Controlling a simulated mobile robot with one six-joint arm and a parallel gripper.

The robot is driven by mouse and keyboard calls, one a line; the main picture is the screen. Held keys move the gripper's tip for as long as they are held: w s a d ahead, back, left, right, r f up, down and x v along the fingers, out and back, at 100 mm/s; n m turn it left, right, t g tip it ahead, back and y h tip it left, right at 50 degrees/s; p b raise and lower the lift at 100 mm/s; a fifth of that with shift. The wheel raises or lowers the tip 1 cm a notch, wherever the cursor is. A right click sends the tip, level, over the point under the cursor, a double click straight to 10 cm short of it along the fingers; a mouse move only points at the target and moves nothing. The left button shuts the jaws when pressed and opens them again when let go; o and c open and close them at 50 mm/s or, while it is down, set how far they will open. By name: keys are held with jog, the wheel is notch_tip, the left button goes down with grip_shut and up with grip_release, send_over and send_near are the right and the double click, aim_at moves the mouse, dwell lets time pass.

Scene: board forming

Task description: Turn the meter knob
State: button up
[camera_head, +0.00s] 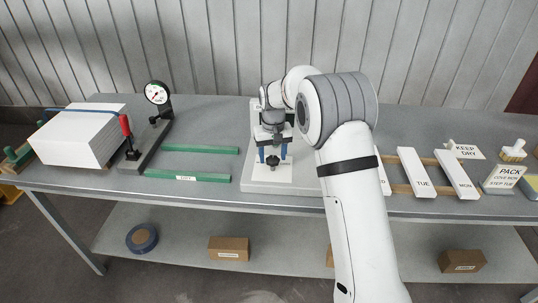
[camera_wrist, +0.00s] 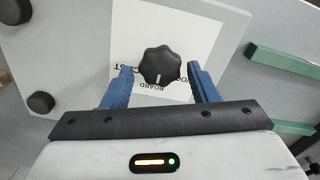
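A black lobed knob (camera_head: 272,160) with a white pointer mark stands on a white card (camera_head: 258,176) on a pale board (camera_head: 300,184) at the table's middle. In the wrist view the knob (camera_wrist: 160,66) is between my fingers, its white mark pointing toward my gripper. The card's printing, partly covered, includes "BOARD". My gripper (camera_head: 273,155) points down over the knob with its blue fingers open. The wrist view shows the gripper (camera_wrist: 160,70) with a small gap on each side of the knob. I cannot tell the fingertips' exact height.
A round dial gauge (camera_head: 157,93) on a dark stand with a red handle (camera_head: 126,124) stands left, beside a white stack (camera_head: 81,136). Green bars (camera_head: 188,176) lie left of the board. White labelled slats (camera_head: 415,172) lie right of my arm. Black feet or knobs (camera_wrist: 41,103) show on the board.

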aim_at(273, 158)
jog(key=shift+o, duration=0.5)
jog(key=shift+s+f, duration=0.1)
jog(key=shift+r+b, duration=0.4)
jog(key=shift+r, duration=3.55)
